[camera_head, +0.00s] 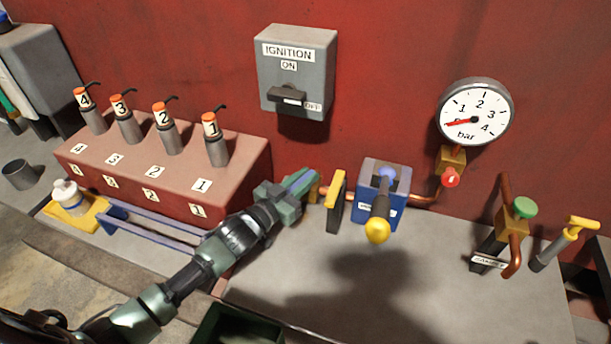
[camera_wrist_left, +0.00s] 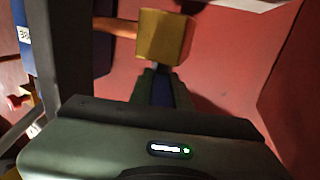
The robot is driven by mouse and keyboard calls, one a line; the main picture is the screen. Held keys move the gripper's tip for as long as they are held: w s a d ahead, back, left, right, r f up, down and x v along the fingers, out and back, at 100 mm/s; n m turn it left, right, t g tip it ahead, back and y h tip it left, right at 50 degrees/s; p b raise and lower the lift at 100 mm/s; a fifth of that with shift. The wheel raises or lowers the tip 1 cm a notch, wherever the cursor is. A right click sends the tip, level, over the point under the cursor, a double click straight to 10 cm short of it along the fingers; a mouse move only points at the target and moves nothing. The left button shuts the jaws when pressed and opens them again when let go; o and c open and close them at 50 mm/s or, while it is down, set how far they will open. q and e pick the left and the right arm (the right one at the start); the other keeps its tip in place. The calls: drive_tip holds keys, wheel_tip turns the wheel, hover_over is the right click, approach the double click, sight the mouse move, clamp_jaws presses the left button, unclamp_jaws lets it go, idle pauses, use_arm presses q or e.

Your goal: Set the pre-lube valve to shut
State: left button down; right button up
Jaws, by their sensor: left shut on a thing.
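The valve that fits the pre-lube valve has a brass body (camera_head: 314,187) left of the blue pump box; it also shows in the wrist view (camera_wrist_left: 165,37), with a copper pipe on it. A narrow blue lever (camera_head: 301,179) runs from this body. My left gripper (camera_head: 293,190) is shut on the lever, which shows as a dark blue strip between its fingers in the wrist view (camera_wrist_left: 163,88). The fingers hide much of the lever, and I cannot tell its exact setting. My right gripper is not in view.
A yellow-edged dark plate (camera_head: 336,202) stands close right of the valve, before the blue pump box (camera_head: 370,207) with its yellow-knobbed handle (camera_head: 377,230). The gauge (camera_head: 475,112) needle points low. A green-knobbed valve (camera_head: 515,218) stands right. Numbered injectors (camera_head: 170,138) stand left. The front bench is clear.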

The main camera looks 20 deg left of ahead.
use_arm(q)
drive_tip(key=shift+r+h, duration=0.1)
drive_tip(key=shift+h, duration=0.2)
drive_tip(key=c, duration=1.3)
unclamp_jaws()
drive_tip(key=b+v, duration=0.1)
drive_tip(key=v, duration=0.5)
drive_tip(key=shift+s+a, duration=0.15)
drive_tip(key=shift+s, duration=0.2)
drive_tip(key=shift+s+a, duration=0.2)
drive_tip(key=shift+s, duration=0.2)
